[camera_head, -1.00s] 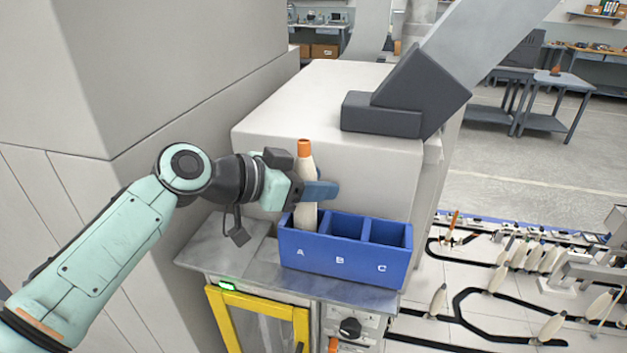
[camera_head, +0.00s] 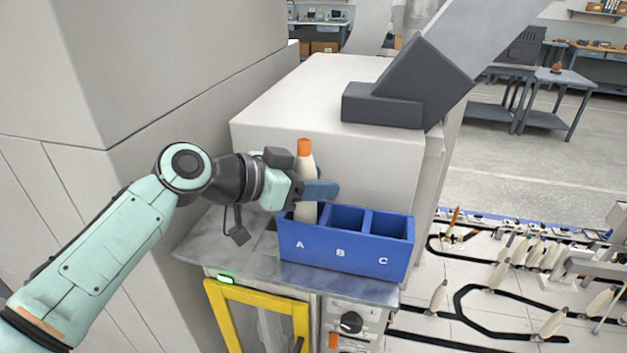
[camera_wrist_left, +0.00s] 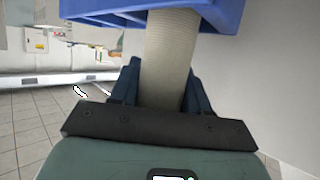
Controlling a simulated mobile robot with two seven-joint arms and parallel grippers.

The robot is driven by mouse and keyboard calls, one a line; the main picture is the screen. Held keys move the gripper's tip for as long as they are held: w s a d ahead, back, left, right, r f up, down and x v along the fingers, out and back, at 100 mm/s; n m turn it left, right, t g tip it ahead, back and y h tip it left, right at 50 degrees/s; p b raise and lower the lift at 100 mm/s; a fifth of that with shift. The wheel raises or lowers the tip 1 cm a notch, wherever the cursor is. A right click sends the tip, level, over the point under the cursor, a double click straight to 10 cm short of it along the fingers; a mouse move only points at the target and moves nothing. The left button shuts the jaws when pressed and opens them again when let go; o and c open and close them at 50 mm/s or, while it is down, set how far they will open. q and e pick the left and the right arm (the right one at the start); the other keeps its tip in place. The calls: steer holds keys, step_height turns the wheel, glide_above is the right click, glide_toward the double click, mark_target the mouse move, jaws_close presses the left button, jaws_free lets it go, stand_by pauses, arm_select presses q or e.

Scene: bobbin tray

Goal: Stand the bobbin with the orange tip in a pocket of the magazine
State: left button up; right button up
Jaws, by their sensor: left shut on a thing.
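The bobbin with the orange tip (camera_head: 305,165) stands upright at the left pocket, marked A, of the blue magazine (camera_head: 345,255). Its lower end is hidden behind the magazine's front wall. My left gripper (camera_head: 318,190) is shut on the bobbin's body, just above the magazine's rim. In the left wrist view the cream bobbin (camera_wrist_left: 168,65) lies between the two fingers and runs up to the blue magazine (camera_wrist_left: 225,14). Pockets B and C look empty. My right gripper is not in view.
The magazine stands on a grey ledge (camera_head: 225,245) against a pale machine housing (camera_head: 375,165). A dark block with a slanted chute (camera_head: 400,95) is above it. Several other bobbins (camera_head: 550,255) stand on a track at the right.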

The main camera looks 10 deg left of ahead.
arm_select(q)
steer(key=o, duration=1.2)
steer(key=shift+c, duration=0.2)
steer(key=v, duration=1.3)
steer(key=shift+s+b, duration=0.2)
steer(key=shift+b, duration=0.1)
